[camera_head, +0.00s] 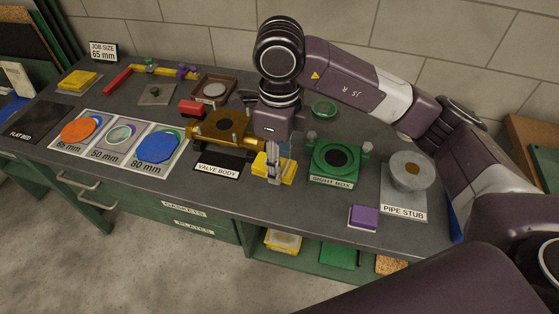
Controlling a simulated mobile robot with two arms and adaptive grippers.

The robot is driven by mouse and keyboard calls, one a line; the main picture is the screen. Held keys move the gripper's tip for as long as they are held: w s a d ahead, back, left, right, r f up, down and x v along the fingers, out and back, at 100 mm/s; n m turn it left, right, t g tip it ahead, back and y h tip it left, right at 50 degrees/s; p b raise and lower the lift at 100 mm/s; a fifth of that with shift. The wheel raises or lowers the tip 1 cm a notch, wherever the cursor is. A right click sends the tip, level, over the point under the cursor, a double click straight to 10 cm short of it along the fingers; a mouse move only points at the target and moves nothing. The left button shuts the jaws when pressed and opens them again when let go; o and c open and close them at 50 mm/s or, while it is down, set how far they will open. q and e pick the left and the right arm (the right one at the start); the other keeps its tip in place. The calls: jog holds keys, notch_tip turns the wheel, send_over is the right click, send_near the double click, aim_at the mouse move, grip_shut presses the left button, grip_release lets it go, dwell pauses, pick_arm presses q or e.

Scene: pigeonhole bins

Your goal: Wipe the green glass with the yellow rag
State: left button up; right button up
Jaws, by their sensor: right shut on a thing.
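The yellow rag (288,168) is a folded yellow block at the bench's front middle, between the valve body and the sight box. My right gripper (273,168) points down from above and is shut on it; its fingers hide part of the rag. I cannot tell whether the rag touches the bench. A round green disc (323,108), which looks like the green glass, lies on the bench behind the green sight box (335,160), apart from the rag. My left gripper is not in view.
The brass valve body (218,127) stands left of my right gripper. The pipe stub (411,172) stands at the right, and a purple block (363,216) lies near the front edge. Colored rings on a sizing card (117,143) lie at the left. My right arm spans the back right.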

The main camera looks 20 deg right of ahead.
notch_tip(320, 180, down, 8)
jog(key=b, duration=0.7)
dwell(0.3)
jog(key=shift+r, duration=0.15)
jog(key=o, duration=1.1)
jog(key=shift+f, duration=0.25)
jog(key=shift+f+b, duration=1.15)
jog(key=shift+b, duration=0.2)
